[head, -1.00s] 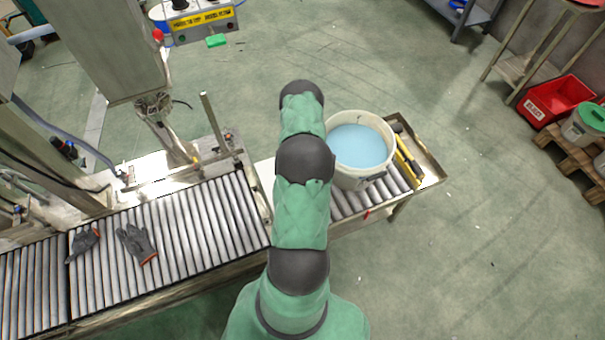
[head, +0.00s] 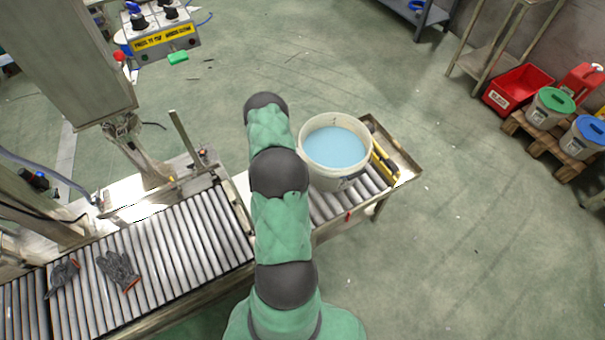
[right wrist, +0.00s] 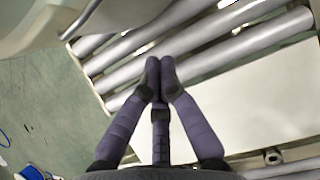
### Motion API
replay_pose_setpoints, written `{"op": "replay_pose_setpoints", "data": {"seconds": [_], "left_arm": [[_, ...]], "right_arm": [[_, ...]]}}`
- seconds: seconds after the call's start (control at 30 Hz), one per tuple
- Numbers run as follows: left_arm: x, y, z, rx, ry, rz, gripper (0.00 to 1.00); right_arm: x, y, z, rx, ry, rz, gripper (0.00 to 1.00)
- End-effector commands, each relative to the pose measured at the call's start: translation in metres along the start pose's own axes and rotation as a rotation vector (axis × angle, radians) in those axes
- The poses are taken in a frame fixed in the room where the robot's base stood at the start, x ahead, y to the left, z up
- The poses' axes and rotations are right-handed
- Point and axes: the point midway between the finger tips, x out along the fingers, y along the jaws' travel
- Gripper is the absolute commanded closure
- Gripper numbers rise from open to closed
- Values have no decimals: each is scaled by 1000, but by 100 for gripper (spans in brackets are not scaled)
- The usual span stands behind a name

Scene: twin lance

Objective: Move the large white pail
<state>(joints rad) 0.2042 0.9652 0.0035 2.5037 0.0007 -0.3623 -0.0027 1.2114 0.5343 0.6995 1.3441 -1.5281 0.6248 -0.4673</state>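The large white pail (head: 342,178), open and filled with light blue liquid, stands upright on the right end of the roller conveyor (head: 185,245). One of my green-sleeved arms reaches up just left of the pail in the head view; its gripper is hidden there. In the right wrist view my right gripper (right wrist: 160,72) has its dark fingers together at the tips with nothing between them, over a pale plate and rollers. A pale curved surface at the top left (right wrist: 35,18) looks like the pail, apart from the fingers. My left gripper is not in view.
Gloves (head: 120,270) lie on the left rollers. A yellow tool (head: 384,162) lies right of the pail at the conveyor's end. A control box (head: 160,35) stands behind. A red crate (head: 517,90) and lidded buckets (head: 550,107) are at the right. Green floor between is clear.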

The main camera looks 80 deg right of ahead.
Motion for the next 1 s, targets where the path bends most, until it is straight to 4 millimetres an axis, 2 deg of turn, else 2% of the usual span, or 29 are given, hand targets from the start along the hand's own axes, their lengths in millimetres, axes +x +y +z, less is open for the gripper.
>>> {"op": "replay_pose_setpoints", "data": {"seconds": [0.03, 0.1, 0.3, 0.4, 0.77, 1.0], "left_arm": [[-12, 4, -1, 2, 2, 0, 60], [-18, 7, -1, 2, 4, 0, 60], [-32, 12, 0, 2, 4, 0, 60], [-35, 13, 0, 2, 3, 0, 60], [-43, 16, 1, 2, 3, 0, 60], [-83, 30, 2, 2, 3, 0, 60]], "right_arm": [[-19, 4, 7, 4, -4, 7, 100], [-34, 3, 8, 4, -4, 7, 100], [-69, 2, 6, 3, -3, 6, 100], [-80, 2, 6, 3, -4, 4, 100], [-91, 2, 9, 6, -6, 3, 100], [-100, 11, 50, 21, -35, -2, 100]]}}
